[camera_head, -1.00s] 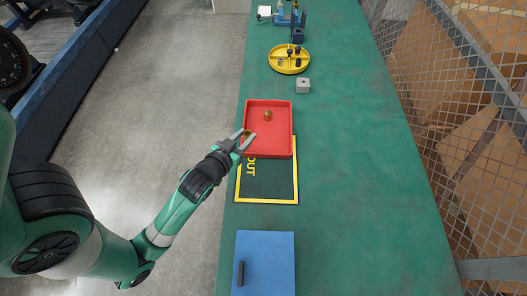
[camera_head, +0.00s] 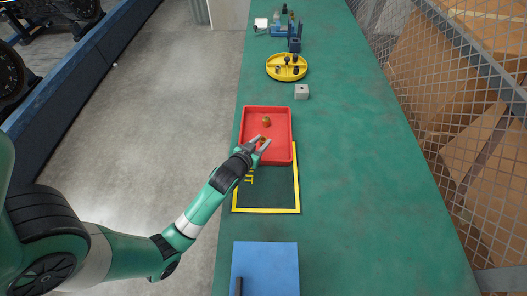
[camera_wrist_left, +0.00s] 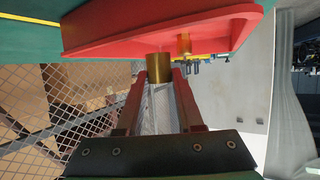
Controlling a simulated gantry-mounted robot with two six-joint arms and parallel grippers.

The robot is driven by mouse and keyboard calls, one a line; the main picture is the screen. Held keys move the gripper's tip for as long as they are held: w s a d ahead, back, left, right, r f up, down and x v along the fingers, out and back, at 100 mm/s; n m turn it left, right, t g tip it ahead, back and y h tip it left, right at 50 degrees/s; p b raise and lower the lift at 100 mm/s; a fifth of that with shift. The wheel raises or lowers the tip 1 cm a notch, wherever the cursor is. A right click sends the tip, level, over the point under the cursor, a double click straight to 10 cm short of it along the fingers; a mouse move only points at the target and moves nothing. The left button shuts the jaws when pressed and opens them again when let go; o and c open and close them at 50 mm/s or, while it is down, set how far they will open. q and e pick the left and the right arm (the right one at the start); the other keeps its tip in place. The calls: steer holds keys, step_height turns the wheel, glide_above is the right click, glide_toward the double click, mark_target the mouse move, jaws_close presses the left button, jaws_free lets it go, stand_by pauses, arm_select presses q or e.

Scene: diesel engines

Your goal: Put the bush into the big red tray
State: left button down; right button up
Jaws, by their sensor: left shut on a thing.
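The bush is a short brass cylinder held at the tips of my left gripper (camera_head: 263,143); it shows best in the left wrist view (camera_wrist_left: 158,68). My left gripper is shut on it, with one finger on each side. In the head view, the gripper and bush are over the big red tray (camera_head: 282,126), in its nearer half. The tray also shows in the left wrist view (camera_wrist_left: 115,35). I cannot tell whether the bush touches the tray floor. A second brass piece (camera_head: 266,121) stands in the tray, farther back. My right gripper is not in view.
A yellow-outlined mat (camera_head: 270,195) lies in front of the tray, and a blue panel (camera_head: 265,265) is nearer. Behind the tray are a grey block (camera_head: 301,92) and a round yellow tray (camera_head: 287,67) with small parts. The green bench (camera_head: 360,170) is clear to the right.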

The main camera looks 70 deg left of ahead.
arm_select(q)
steer(key=shift+w+a+f, duration=0.2)
steer(key=shift+w+f, duration=0.1)
steer(key=shift+f, duration=0.15)
steer(key=shift+w, duration=0.1)
steer(key=shift+a+f, duration=0.1)
steer(key=shift+w+f+b, duration=0.2)
steer(key=shift+f+b, duration=1.25)
steer(key=shift+f, duration=0.45)
steer(key=c, duration=0.5)
jaws_free()
steer(key=shift+c, duration=0.2)
